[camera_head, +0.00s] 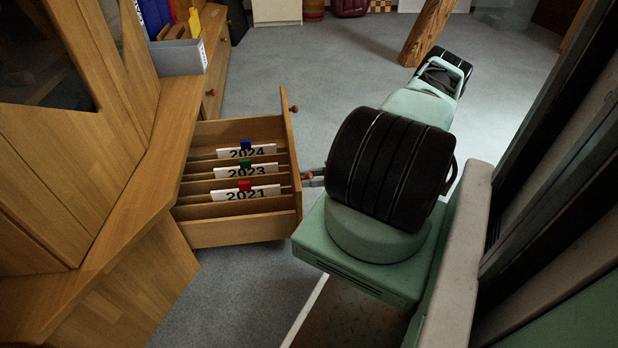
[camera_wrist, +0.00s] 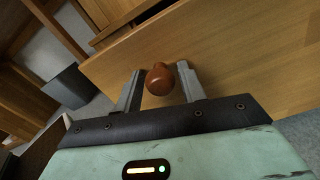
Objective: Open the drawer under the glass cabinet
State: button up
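The drawer (camera_head: 240,233) under the wooden glass cabinet (camera_head: 130,75) stands pulled well out. Hanging files with labels 2021, 2023 and 2024 show inside it. Its front has two round brown knobs; the far knob (camera_head: 294,108) is free. My gripper (camera_head: 314,178) is at the near knob (camera_head: 307,176), outside the drawer front. In the wrist view, the knob (camera_wrist: 160,79) sits between my two fingers (camera_wrist: 160,85), which are close on both sides and look shut on it. The exact contact is hard to see.
A grey box (camera_head: 182,58) with binders stands on the low cabinet beyond the drawer. A slanted timber post (camera_head: 428,32) stands on the floor behind my arm. Grey carpet (camera_head: 275,75) beyond the drawer is clear.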

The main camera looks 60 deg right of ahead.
jog(key=shift+o, duration=0.4)
jog(key=shift+s+d, duration=0.25)
jog(key=p+v, duration=0.3)
jog(key=v, duration=1.3)
jog(key=shift+s+d, duration=0.2)
jog(key=shift+s, duration=0.1)
